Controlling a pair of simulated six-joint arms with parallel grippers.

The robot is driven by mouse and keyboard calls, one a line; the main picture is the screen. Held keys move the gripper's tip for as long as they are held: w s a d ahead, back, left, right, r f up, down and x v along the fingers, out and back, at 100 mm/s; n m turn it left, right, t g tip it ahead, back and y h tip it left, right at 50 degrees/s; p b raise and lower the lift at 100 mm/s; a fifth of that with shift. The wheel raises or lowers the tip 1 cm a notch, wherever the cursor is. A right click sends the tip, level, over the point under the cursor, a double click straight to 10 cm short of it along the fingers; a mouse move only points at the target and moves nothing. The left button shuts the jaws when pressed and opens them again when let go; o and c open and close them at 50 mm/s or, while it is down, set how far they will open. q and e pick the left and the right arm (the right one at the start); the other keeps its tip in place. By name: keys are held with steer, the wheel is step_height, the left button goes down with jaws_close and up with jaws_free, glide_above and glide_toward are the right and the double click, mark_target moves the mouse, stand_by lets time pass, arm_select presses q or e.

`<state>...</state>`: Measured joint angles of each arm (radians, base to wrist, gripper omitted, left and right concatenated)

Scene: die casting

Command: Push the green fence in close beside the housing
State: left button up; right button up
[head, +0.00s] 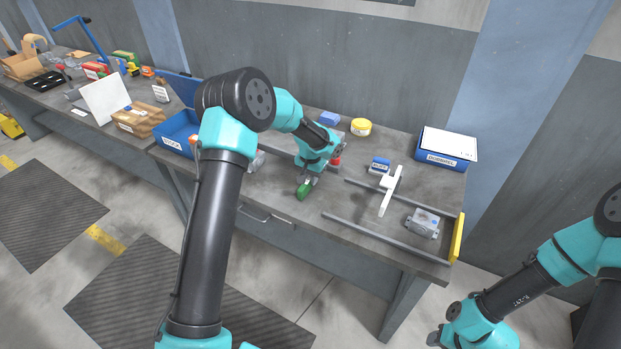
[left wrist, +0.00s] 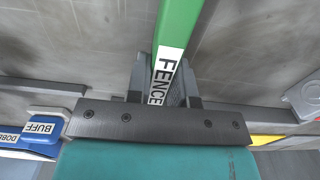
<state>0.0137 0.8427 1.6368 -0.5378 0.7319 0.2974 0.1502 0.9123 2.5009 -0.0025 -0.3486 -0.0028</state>
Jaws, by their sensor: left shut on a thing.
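My left gripper (head: 309,180) is shut on the green fence (head: 304,190) over the middle of the workbench. In the left wrist view the fence (left wrist: 174,30), labelled FENCE, runs up from between the fingers (left wrist: 165,90). The grey housing (head: 423,221) lies well to the right of the fence, between two rails near the bench's right end.
Two grey rails (head: 372,238) lead to a yellow end bar (head: 457,238). A blue BUFF block (head: 379,164), a yellow tub (head: 361,127) and a blue bin (head: 448,147) stand behind.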

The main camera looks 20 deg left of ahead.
arm_select(q)
jaws_close()
steer(key=shift+a, duration=0.1)
steer(key=a, duration=0.6)
steer(key=w+a, duration=0.1)
steer(key=a, duration=0.5)
steer(key=w+a, duration=0.1)
steer(key=a, duration=0.5)
steer(key=o, duration=0.7)
jaws_free()
step_height(320, 180, up, 17)
steer(key=shift+r, duration=0.2)
